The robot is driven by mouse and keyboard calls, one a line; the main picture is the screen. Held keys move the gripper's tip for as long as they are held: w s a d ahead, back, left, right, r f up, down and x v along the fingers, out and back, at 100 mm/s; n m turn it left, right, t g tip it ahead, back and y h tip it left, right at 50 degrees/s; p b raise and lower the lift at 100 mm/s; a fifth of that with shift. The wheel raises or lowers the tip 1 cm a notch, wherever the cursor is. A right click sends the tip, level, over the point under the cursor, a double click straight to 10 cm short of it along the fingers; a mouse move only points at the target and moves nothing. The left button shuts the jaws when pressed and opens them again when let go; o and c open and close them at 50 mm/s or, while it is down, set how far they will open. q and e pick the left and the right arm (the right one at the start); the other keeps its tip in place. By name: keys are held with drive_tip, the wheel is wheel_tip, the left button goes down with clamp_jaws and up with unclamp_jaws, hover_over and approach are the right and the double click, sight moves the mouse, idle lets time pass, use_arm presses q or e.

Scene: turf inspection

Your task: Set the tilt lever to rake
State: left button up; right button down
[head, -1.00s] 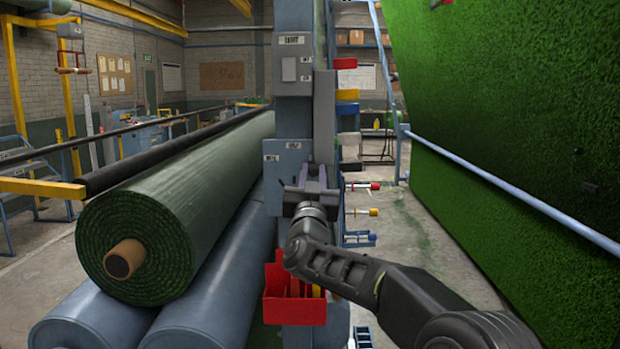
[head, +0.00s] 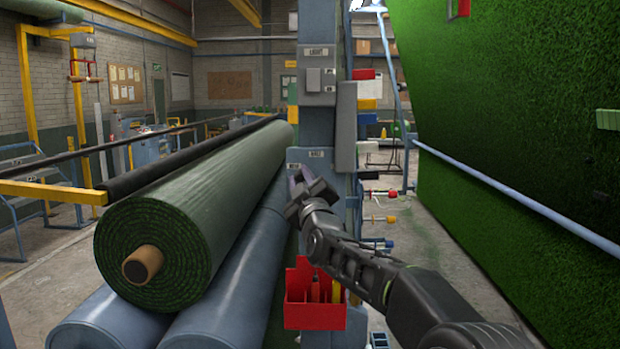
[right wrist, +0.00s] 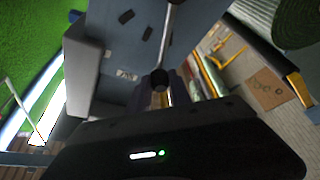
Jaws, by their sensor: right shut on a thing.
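The tilt lever shows in the right wrist view as a thin metal rod with a dark round knob (right wrist: 160,79), rising from a blue-grey plate. My right gripper (head: 299,181) is shut on the lever's knob end; in the right wrist view its fingers (right wrist: 161,97) sit around the knob. In the head view the gripper is at the left edge of the blue-grey post (head: 321,130), just below a small label plate, and it hides the lever. Small labels lie beside the lever, too small to read surely. My left gripper is not in view.
A switch box (head: 320,80) and a grey box (head: 346,127) sit higher on the post. A red bin (head: 314,308) hangs below my gripper. A green turf roll (head: 190,235) lies left on blue rollers (head: 225,295). An inclined turf sheet (head: 500,130) with a rail stands right.

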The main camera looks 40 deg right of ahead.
drive_tip(key=shift+w+a+f+n+y, duration=0.2)
drive_tip(key=shift+w+a+n+y, duration=0.15)
drive_tip(key=shift+n, duration=0.25)
drive_tip(key=shift+w+a+f+n+y, duration=0.25)
drive_tip(key=shift+a+n, duration=0.1)
drive_tip(key=shift+n, duration=0.25)
drive_tip(key=c, duration=1.2)
unclamp_jaws()
drive_tip(key=shift+o, duration=0.2)
drive_tip(key=shift+s, duration=0.1)
drive_tip(key=b+v, duration=0.2)
drive_tip(key=v, duration=0.5)
drive_tip(key=shift+s+a+b, duration=0.15)
drive_tip(key=shift+s+b, duration=0.2)
drive_tip(key=shift+b, duration=0.05)
